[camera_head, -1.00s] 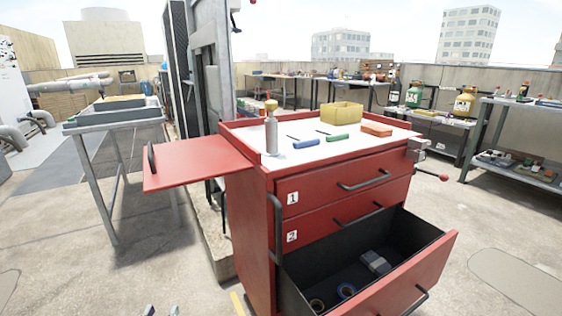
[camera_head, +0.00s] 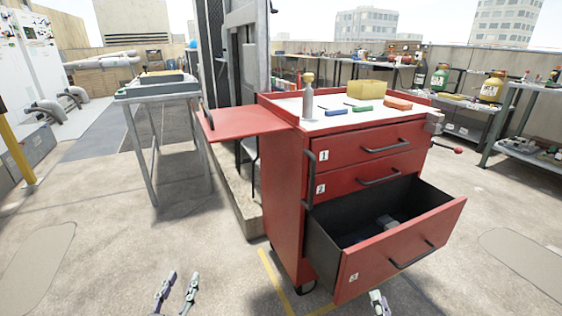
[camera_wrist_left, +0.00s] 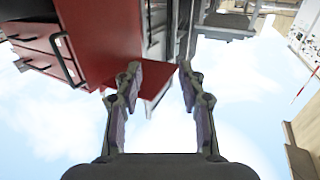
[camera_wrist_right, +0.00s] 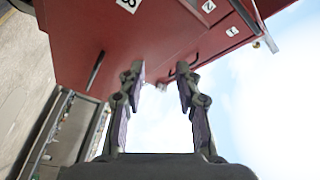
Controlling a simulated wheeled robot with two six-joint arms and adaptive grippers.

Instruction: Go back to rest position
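My left gripper (camera_head: 178,282) shows at the bottom of the head view, left of the red tool cart (camera_head: 284,205). Its two fingers are apart with nothing between them in the left wrist view (camera_wrist_left: 157,82). My right gripper (camera_head: 380,302) shows only in part at the bottom edge, in front of the open bottom drawer (camera_head: 400,254). In the right wrist view its fingers (camera_wrist_right: 160,80) are also apart and empty, with the red drawer front marked 3 beyond them.
The cart's lowest drawer is pulled out and a grey object (camera_head: 388,222) lies inside. A red side shelf (camera_head: 240,123) sticks out left. A bottle (camera_head: 309,97), a yellow bin (camera_head: 367,89) and tools stand on top. Open floor lies to the left.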

